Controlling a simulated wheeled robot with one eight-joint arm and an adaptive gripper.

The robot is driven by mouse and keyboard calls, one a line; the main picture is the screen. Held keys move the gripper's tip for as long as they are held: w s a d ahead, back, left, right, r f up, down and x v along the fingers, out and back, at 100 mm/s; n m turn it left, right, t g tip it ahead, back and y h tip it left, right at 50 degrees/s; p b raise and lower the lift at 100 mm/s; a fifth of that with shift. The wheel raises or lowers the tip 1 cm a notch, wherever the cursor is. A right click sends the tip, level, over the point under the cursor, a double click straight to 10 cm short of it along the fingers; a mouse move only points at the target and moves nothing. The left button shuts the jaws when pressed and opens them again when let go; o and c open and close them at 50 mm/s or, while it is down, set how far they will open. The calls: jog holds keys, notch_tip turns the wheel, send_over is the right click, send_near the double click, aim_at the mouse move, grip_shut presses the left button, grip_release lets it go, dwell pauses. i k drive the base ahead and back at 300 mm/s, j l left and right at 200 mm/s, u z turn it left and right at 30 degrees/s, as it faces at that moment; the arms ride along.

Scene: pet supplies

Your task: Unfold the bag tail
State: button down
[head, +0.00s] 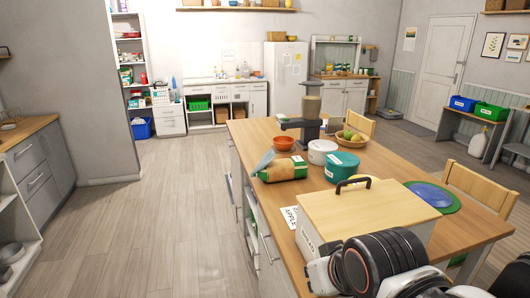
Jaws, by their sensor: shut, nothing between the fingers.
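A brown and green bag (284,170) lies on its side on the wooden table, near the table's left edge. A pale grey, flattened tail (264,160) juts out at its left end. It looks bent upward, but its exact fold is too small to tell. My arm shows at the bottom right, in front of the lidded box. My gripper's fingers are not in view, and nothing of mine touches the bag.
A box with a wooden lid (372,207) stands between my arm and the bag. A teal tub (341,168), a white canister (321,153), an orange bowl (284,144) and a dark grey stand (309,129) crowd around the bag. Open floor lies left of the table.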

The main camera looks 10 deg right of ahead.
aim_at(266, 160)
jog(key=i+j, duration=0.25)
jog(key=j, duration=0.15)
jog(key=i+j+z, duration=0.1)
jog(key=i+j, duration=0.45)
jog(key=j, duration=0.3)
jog(key=l+z, duration=0.05)
